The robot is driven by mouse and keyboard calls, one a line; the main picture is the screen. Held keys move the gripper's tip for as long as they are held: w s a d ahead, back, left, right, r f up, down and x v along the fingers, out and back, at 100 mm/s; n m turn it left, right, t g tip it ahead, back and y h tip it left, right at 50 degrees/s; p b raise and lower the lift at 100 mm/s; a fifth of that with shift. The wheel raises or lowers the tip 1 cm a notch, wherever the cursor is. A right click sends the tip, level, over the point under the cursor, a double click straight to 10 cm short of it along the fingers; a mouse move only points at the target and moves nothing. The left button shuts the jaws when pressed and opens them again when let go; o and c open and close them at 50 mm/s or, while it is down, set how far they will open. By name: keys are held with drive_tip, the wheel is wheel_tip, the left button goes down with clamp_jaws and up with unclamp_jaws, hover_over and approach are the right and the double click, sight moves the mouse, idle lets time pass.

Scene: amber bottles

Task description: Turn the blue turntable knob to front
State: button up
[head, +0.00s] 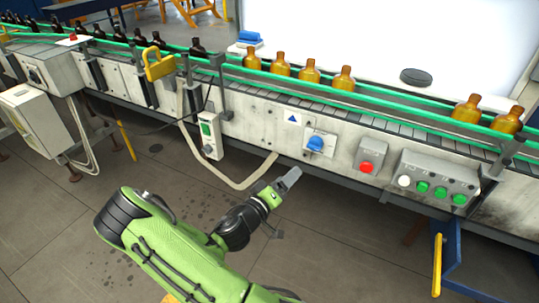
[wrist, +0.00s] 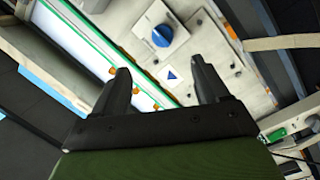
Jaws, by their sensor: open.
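The blue knob (head: 317,144) sits on a pale square plate on the front panel of the conveyor, right of a small blue triangle sign (head: 292,118). In the wrist view the knob (wrist: 162,36) shows at the top, beyond the fingertips, with the triangle sign (wrist: 172,76) between the fingers. My gripper (head: 290,180) is in front of the panel, below and left of the knob, apart from it. In the wrist view my gripper (wrist: 160,80) has its two dark fingers spread, with nothing held between them.
A red button (head: 367,167) is right of the knob, then a box with white and green buttons (head: 432,180). A grey switch box (head: 208,135) and a looping cable are left. Amber bottles (head: 310,70) stand on the conveyor above. The floor (head: 335,235) in front is clear.

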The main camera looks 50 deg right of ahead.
sight(312, 149)
drive_tip(key=shift+t, duration=0.4)
drive_tip(key=d, duration=1.5)
drive_tip(key=shift+w+d+b, duration=0.3)
drive_tip(key=shift+d, duration=0.1)
drive_tip(key=shift+f, duration=0.1)
drive_tip(key=c, duration=1.1)
drive_tip(key=shift+o, duration=0.2)
